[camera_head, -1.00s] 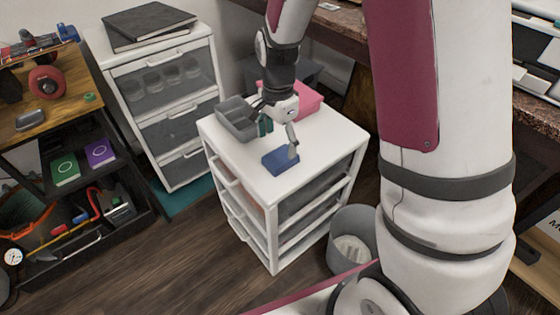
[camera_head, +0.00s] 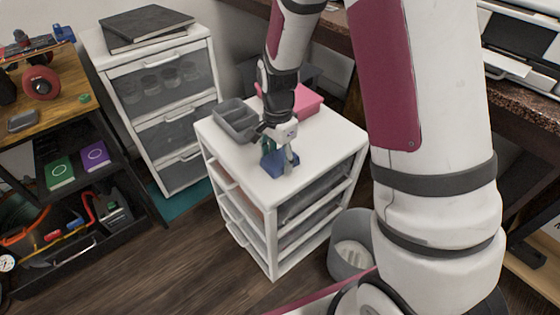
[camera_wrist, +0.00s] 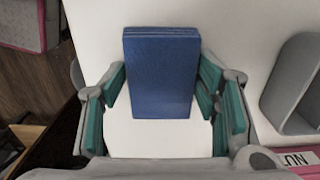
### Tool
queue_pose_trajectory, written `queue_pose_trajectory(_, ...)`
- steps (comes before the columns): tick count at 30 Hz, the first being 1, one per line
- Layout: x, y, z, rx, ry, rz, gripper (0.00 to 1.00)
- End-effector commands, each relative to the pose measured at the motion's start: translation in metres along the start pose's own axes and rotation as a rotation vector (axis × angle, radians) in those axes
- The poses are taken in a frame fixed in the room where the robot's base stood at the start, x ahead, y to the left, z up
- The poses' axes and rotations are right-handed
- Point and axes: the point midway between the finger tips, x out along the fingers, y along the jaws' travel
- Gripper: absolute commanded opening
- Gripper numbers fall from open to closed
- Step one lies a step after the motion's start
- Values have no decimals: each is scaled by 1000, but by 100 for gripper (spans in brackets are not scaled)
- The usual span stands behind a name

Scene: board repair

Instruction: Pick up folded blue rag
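The folded blue rag (camera_wrist: 161,75) lies flat on the white top of a drawer unit (camera_head: 236,163). In the head view the rag (camera_head: 283,168) is partly hidden by my gripper (camera_head: 279,160), which is directly over it. In the wrist view my gripper (camera_wrist: 162,100) is open, with teal-padded fingers on both sides of the rag. The left finger is close to the rag's left edge, and the right finger is near its right edge. I cannot tell whether either finger touches it.
A grey divided tray (camera_head: 236,120) and a pink box (camera_head: 307,102) stand on the same unit, behind the rag. A grey bin (camera_head: 347,262) stands on the floor at right. The front of the unit's top is clear.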

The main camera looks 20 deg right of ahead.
Motion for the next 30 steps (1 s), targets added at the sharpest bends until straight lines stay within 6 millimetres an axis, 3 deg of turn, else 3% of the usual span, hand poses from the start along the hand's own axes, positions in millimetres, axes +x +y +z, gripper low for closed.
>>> queue_pose_trajectory(6,0,0,0,0,0,0,31)
queue_pose_trajectory(14,-3,0,0,-1,0,-1,31)
queue_pose_trajectory(24,-39,-1,0,-2,1,-4,31)
queue_pose_trajectory(30,-42,42,14,0,-1,2,31)
